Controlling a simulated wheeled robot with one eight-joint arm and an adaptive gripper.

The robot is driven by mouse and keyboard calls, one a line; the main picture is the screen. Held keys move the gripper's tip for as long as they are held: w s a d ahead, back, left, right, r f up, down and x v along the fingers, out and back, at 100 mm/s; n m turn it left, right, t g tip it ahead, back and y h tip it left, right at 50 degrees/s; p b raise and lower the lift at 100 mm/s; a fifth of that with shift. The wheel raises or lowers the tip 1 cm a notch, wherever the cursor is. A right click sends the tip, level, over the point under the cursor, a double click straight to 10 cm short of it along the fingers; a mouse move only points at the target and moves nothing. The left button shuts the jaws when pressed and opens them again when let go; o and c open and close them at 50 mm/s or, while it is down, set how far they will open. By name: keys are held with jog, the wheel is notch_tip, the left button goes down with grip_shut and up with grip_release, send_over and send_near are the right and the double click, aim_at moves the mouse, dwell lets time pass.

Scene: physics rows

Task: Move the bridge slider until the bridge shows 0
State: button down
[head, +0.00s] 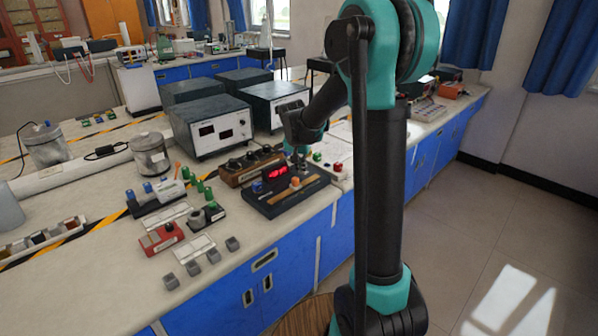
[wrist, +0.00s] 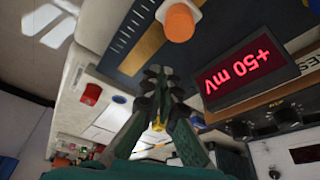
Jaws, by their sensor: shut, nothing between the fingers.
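The bridge is a dark board (head: 262,205) near the front edge of the bench, with a pale strip (wrist: 150,38) along it. Its red display (wrist: 250,78) reads +50 mV, upside down in the wrist view; it glows too small to read in the head view (head: 277,172). The orange slider knob (wrist: 180,23) stands on the board and also shows in the head view (head: 295,183). My gripper (wrist: 154,73) is shut and empty, its fingertips apart from the knob in the wrist picture. In the head view my gripper (head: 303,170) is over the board's far right part, partly hard to make out.
A brown box with black dials (head: 250,166) stands just behind the display. Grey instruments (head: 211,125) stand farther back. Red and green parts (head: 162,238) and small grey blocks (head: 232,243) lie to the left. A red button (head: 338,167) is to the right.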

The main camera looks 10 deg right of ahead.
jog(key=v, duration=0.9)
jog(key=n+g, duration=0.1)
jog(key=n, duration=1)
send_over(290, 188)
jog(key=w+a, duration=0.1)
jog(key=a, duration=0.1)
jog(key=s+a+r+n+g+h, duration=0.1)
jog(key=a+n, duration=0.2)
jog(key=n, duration=0.4)
jog(key=s+a+n+g, duration=0.1)
jog(key=s+a+n, duration=0.15)
jog(key=n, duration=0.45)
jog(key=x, duration=0.6)
jog(key=w+x, duration=0.1)
jog(key=x, duration=0.3)
jog(key=shift+d, duration=0.1)
jog(key=shift+w+d+r, duration=0.1)
jog(key=shift+d, duration=0.5)
jog(key=shift+w+d+r, duration=0.1)
jog(key=shift+w+d, duration=0.05)
jog(key=shift+d, duration=0.45)
jog(key=shift+w+d, duration=0.1)
jog(key=shift+d, duration=0.5)
jog(key=shift+d, duration=0.1)
